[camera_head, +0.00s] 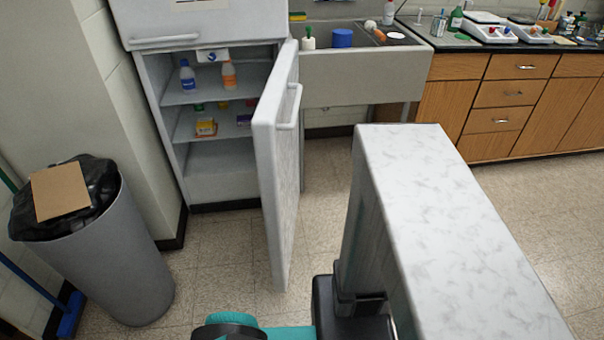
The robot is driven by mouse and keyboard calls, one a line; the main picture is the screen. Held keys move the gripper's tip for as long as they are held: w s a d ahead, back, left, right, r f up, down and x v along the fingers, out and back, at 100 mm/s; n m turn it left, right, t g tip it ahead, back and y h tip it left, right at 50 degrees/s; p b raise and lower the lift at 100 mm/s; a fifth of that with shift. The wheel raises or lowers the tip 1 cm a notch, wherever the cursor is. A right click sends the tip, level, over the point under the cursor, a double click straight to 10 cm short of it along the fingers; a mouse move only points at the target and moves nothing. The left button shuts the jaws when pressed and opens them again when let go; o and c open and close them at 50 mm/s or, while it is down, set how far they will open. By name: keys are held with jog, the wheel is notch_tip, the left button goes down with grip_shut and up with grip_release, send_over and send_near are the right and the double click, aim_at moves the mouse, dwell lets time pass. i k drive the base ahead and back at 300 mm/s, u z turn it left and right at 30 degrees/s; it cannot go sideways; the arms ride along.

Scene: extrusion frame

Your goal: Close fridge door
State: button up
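The white fridge (222,186) stands at the upper left with its lower compartment open. Its fridge door (270,165) is hinged on the right side and swung well out toward me, seen nearly edge-on. A vertical door handle (290,106) is on the door's outer face, which faces right. Inside, shelves hold a blue-capped bottle (187,76), an orange bottle (229,74) and small packages (206,127). A teal and black part of my arm shows at the bottom edge, apart from the door in the picture. No gripper fingers can be made out.
A grey trash bin (108,262) with a black bag and cardboard (60,191) on top stands left of the fridge. A sink (365,75) is behind the door. Wooden cabinets (512,107) line the back right. Floor (222,250) before the fridge is clear.

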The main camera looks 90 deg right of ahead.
aim_at(274, 120)
jog(key=u, duration=0.05)
jog(key=k, duration=1.4)
jog(key=z, duration=2)
jog(key=i, duration=0.5)
jog(key=u, duration=0.05)
